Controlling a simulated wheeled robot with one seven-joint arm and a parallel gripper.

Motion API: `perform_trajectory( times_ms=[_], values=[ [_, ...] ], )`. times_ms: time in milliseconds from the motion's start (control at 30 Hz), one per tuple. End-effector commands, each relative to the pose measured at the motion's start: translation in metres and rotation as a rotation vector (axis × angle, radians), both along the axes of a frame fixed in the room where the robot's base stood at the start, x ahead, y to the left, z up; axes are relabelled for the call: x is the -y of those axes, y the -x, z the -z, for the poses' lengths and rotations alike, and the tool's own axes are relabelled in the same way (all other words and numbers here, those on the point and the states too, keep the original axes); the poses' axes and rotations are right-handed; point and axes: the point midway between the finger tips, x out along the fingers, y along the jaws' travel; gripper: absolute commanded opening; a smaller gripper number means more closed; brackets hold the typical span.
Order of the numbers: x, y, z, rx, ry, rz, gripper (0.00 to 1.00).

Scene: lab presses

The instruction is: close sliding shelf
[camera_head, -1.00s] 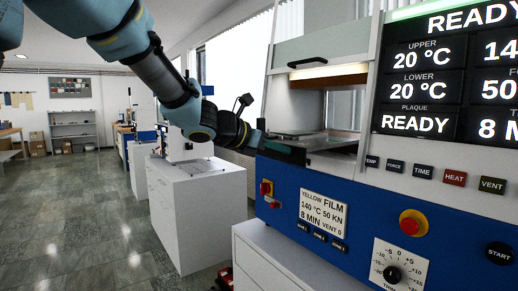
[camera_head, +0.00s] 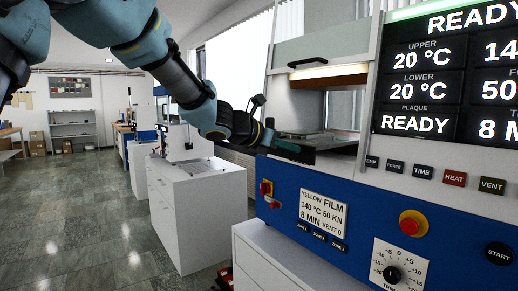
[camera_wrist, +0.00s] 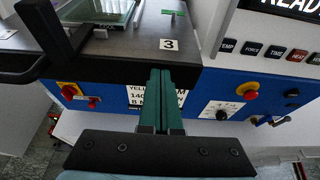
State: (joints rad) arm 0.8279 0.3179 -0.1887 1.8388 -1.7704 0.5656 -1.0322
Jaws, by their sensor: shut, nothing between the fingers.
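The sliding shelf (camera_wrist: 125,38) is a dark grey plate in the wrist view, with a framed glass plate (camera_wrist: 98,12) on it and a white label "3". A black bar handle (camera_wrist: 45,38) stands at its left front. My gripper (camera_wrist: 161,75) is shut and empty, its teal fingers side by side just in front of the shelf's front edge, right of the handle. I cannot tell whether they touch the edge. In the head view my gripper (camera_head: 308,153) is at the opening of the blue and white press (camera_head: 345,185); it and my arm hide most of the shelf there.
A raised guard with a black handle (camera_head: 314,62) is above the opening. Buttons, a red stop knob (camera_head: 412,222) and a dial (camera_head: 393,274) are on the press front to the right. White cabinets (camera_head: 200,215) with equipment stand to the left; the floor there is clear.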

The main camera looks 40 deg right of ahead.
Motion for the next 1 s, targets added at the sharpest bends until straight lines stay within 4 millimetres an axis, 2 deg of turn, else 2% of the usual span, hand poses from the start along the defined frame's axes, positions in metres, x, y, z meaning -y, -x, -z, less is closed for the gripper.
perform_trajectory(
  times_ms=[1000],
  values=[
    [0.054,0.003,-0.001,0.0,0.001,0.001,0.0]
  ],
)
